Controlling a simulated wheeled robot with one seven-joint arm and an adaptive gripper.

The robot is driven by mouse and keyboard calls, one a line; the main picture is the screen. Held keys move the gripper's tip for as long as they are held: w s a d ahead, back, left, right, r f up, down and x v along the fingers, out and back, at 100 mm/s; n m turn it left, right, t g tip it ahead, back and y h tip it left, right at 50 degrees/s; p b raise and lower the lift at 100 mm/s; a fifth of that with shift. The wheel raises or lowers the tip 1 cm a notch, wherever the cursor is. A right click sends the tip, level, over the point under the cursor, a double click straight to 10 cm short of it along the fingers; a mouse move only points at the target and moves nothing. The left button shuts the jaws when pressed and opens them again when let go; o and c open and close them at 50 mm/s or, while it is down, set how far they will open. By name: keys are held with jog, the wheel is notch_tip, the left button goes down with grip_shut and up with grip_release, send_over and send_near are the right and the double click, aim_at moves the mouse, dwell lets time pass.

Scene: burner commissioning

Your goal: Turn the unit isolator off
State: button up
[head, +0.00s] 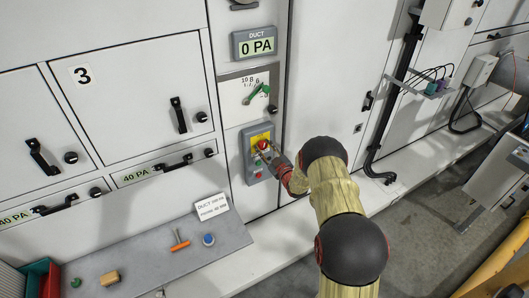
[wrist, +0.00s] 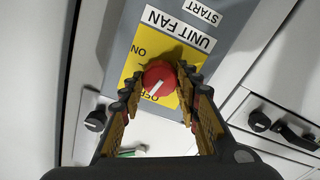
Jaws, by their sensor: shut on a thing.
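Part of that lettering is covered. My gripper (wrist: 157,88) is shut on the knob, with one finger on each side. In the head view the red knob (head: 263,144) sits on a grey control box (head: 249,148), and my gripper (head: 268,153) reaches it from the right.
Above the box are a dial gauge (head: 251,93) and a duct display reading 0 PA (head: 259,47). Below, a grey ledge (head: 150,262) holds an orange-handled tool (head: 179,240), a blue round part (head: 208,239) and a sign (head: 211,206). Cabinet doors with black handles lie left.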

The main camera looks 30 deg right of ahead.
jog(key=shift+f+n+b, duration=0.1)
jog(key=shift+n+b, duration=0.65)
jog(key=shift+n, duration=0.35)
jog(key=o, duration=1.2)
jog(key=shift+c, duration=0.2)
jog(key=s, duration=1.2)
jog(key=shift+d, duration=0.2)
